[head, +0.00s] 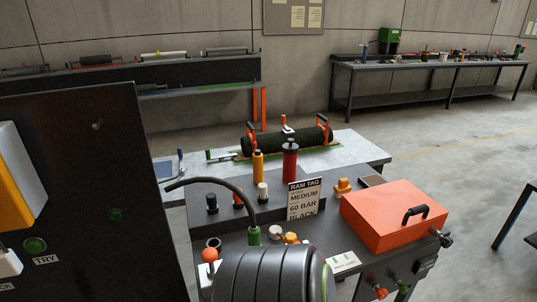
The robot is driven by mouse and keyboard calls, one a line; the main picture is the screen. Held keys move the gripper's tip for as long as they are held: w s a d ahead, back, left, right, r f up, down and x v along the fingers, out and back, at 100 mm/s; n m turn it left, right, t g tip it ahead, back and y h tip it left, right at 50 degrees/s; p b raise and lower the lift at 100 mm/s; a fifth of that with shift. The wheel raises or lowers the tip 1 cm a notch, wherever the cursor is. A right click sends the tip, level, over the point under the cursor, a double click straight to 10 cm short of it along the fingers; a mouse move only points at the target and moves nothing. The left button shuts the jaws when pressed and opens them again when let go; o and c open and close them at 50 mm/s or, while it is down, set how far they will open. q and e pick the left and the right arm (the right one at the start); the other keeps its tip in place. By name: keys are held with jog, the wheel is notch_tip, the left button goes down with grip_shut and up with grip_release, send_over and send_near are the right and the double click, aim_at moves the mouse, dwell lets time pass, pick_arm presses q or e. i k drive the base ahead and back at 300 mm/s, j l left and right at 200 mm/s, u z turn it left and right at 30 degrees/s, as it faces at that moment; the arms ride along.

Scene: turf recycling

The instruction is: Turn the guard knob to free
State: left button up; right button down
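An orange box-like cover (390,218) with a black handle (415,213) on top sits shut on the right part of the dark bench. A dark knob (446,239) sticks out at its right front corner; I cannot tell which way it is turned. An orange knob (343,186) stands behind the cover, and a yellow-orange knob (291,238) sits on the bench left of it. No label marks any of these as the guard knob. Neither of my grippers shows in the head view.
A dark panel (75,190) with a green button (35,245) stands close at left. A RAM TAG sign (304,200) stands mid-bench. A turf roll (285,139) lies behind. Open floor (450,160) is at right.

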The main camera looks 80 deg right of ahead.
aim_at(446, 243)
jog(key=z, duration=3.6)
